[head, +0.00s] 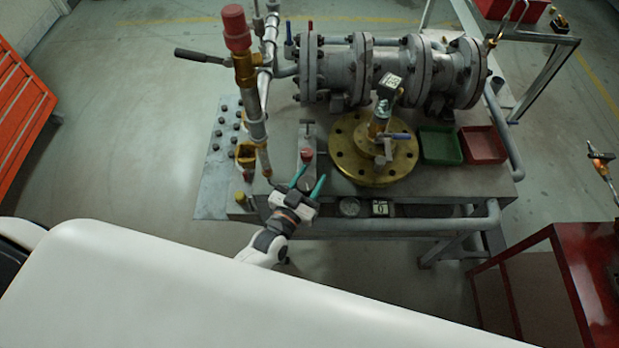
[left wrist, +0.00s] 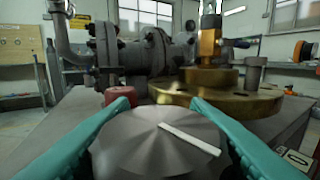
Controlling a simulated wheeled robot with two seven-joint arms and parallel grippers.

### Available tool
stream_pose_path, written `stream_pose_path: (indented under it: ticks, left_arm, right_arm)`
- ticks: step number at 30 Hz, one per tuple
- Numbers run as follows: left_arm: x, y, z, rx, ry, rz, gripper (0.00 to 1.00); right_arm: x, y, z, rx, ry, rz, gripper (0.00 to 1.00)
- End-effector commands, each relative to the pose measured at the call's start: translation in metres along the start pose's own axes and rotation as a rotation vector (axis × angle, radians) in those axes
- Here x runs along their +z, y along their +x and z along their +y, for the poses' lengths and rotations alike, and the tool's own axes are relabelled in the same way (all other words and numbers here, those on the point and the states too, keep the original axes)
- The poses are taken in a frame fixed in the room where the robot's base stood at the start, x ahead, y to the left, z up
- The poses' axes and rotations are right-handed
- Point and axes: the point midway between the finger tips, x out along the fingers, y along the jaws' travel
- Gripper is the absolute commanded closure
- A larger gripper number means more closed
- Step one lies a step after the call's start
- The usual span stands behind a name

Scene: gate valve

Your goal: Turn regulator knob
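A grey round knob (left wrist: 155,145) with a white line on its face fills the lower middle of the left wrist view. My left gripper (left wrist: 163,101) has teal fingers spread wide, one on each side of the knob. I cannot tell whether they touch it. In the head view my left gripper (head: 307,184) is at the front edge of the workbench, its fingers pointing inward over the bench. A red cap (head: 307,155) is just beyond the fingertips; it also shows beside the left fingertip in the left wrist view (left wrist: 120,96). My right gripper is in neither view.
The workbench (head: 460,189) carries a large grey flanged valve body (head: 385,70) at the back and a brass flange (head: 350,160) right of my gripper. A vertical pipe with a red top (head: 236,28) stands close on the left. Green (head: 440,145) and red trays (head: 482,144) lie at right.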

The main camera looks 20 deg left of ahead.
Motion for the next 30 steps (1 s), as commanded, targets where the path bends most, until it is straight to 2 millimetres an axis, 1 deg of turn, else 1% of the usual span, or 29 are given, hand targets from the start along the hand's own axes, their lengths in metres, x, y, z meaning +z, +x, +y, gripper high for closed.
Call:
stream_pose_path:
  ticks: [1, 2, 5, 12, 22, 23, 24, 26, 30]
  left_arm:
    - [0.0000, -0.0001, -0.0002, 0.000, 0.000, 0.000, 0.78]
    - [0.0000, -0.0001, -0.0002, 0.000, 0.000, 0.000, 0.80]
    - [-0.0001, 0.0001, 0.0002, -0.016, 0.004, -0.001, 0.80]
    - [-0.0006, -0.0001, -0.0019, -0.130, 0.004, -0.001, 0.80]
    - [0.0000, -0.0002, -0.0024, -0.142, 0.000, 0.000, 0.80]
    - [0.0000, -0.0002, -0.0025, -0.142, 0.000, 0.000, 0.52]
    - [0.0000, -0.0002, -0.0025, -0.142, 0.000, 0.000, 0.45]
    - [0.0000, -0.0002, -0.0025, -0.141, 0.000, 0.000, 0.36]
    - [0.0000, -0.0002, -0.0025, -0.141, 0.000, 0.000, 0.35]
  right_arm:
    - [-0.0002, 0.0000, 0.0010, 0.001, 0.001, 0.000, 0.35]
    - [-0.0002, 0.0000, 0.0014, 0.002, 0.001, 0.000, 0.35]
    - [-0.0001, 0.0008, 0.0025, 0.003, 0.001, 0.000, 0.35]
    - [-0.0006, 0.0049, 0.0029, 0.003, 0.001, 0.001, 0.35]
    - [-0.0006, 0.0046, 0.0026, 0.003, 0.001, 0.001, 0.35]
    - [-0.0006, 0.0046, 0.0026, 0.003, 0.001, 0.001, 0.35]
    - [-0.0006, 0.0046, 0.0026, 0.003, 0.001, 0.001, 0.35]
    - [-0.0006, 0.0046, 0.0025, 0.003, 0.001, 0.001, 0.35]
    - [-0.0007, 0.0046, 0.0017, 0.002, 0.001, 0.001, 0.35]
